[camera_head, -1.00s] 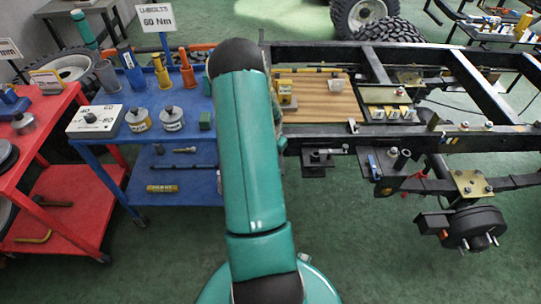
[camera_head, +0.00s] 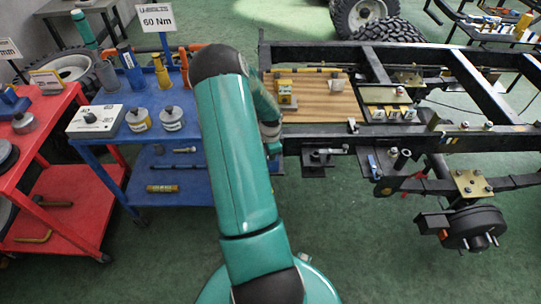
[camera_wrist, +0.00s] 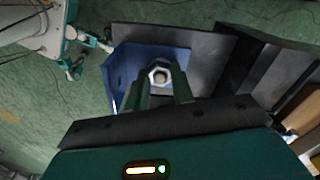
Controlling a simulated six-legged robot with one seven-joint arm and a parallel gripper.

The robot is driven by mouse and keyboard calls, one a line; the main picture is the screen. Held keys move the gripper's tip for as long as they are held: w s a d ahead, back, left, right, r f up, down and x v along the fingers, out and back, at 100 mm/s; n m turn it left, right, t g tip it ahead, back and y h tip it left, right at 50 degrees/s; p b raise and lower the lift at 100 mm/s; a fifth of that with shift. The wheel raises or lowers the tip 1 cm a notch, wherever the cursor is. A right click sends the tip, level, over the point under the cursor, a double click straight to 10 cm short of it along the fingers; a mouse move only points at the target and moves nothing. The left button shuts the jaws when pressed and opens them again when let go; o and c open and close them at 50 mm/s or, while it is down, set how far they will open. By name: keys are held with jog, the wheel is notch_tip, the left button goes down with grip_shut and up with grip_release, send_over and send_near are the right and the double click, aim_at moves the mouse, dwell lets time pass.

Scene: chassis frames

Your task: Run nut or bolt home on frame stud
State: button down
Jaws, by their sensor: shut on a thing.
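My gripper (camera_wrist: 164,82) shows in the wrist view with its two green fingers closed on a silver hex nut (camera_wrist: 152,73). The nut is seen face-on with a pale round centre; I cannot tell whether a stud is inside it. A blue bracket-like part (camera_wrist: 122,72) lies behind the nut, beside a dark grey plate (camera_wrist: 212,55). In the head view my arm hides the gripper and the nut. The black chassis frame (camera_head: 325,136) is right of my arm there. I cannot pick out the frame stud with certainty.
A red cart (camera_head: 65,190) is farther left. A hub (camera_head: 474,228) hangs at the frame's lower right. The green floor (camera_head: 370,260) in front is clear.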

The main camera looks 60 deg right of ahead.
jog(key=m, duration=0.3)
jog(key=shift+m, duration=0.4)
jog(key=shift+w, duration=0.1)
jog(key=shift+m, duration=0.5)
jog(key=m, duration=0.5)
